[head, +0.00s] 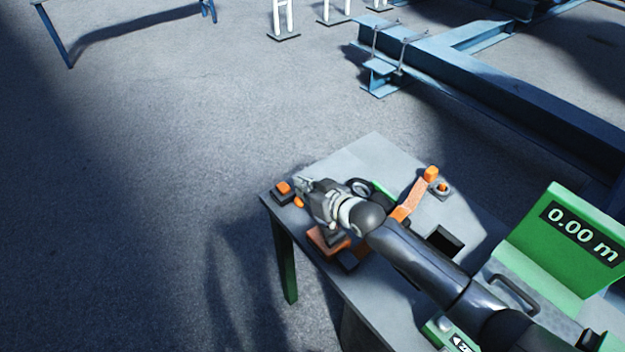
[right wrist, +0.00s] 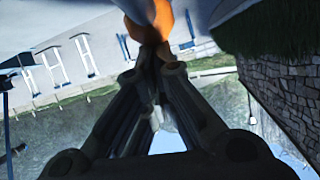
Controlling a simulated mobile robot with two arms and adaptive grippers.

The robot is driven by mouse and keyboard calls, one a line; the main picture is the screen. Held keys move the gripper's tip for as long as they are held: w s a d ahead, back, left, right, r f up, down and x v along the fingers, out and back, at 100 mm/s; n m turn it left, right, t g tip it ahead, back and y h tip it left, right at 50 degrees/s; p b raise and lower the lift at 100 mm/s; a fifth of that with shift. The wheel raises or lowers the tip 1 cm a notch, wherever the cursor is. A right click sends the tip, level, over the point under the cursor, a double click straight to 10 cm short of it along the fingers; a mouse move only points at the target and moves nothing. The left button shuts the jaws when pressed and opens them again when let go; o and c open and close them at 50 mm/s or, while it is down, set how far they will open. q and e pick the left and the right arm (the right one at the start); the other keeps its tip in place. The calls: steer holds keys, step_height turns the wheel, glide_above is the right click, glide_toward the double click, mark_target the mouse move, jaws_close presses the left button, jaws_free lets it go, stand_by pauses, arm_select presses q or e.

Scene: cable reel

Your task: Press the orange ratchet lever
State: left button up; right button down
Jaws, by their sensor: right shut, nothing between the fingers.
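My right gripper (head: 305,186) is over the left part of the grey table (head: 375,150), its fingers shut and empty. In the right wrist view its closed fingertips (right wrist: 155,54) are close to a blurred orange piece (right wrist: 161,17); I cannot tell whether they touch it. Several orange parts show in the head view: a long orange lever (head: 413,198) with a rounded end, a small orange block (head: 283,187) on a dark base at the left corner, and an orange piece (head: 322,241) partly hidden below my gripper. Which one is the ratchet lever is unclear. My left gripper is out of view.
A green unit (head: 547,238) with a display reading 0.00 m stands at the right. A dark square opening (head: 444,240) and a small round-topped part (head: 442,188) are on the table. Blue steel beams (head: 490,95) lie behind.

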steer(key=shift+f, duration=0.2)
steer(key=r+p, duration=0.3)
steer(key=r, duration=0.1)
steer(key=shift+w+a+p, duration=0.1)
steer(key=shift+w+p, duration=0.25)
steer(key=shift+r, duration=0.15)
steer(key=b+v, duration=0.1)
steer(key=v, duration=0.8)
steer(key=shift+s+d+r, duration=0.15)
steer(key=shift+d+r, duration=0.1)
steer(key=shift+r, duration=0.05)
steer(key=s+d+r+n+t+y+b, duration=0.1)
steer(key=s+n+t+b, duration=0.1)
steer(key=s, duration=0.4)
steer(key=shift+s+d+r+t+y+b, duration=0.2)
steer(key=shift+s+r+t+y+b, duration=0.1)
steer(key=shift+t+b, duration=0.45)
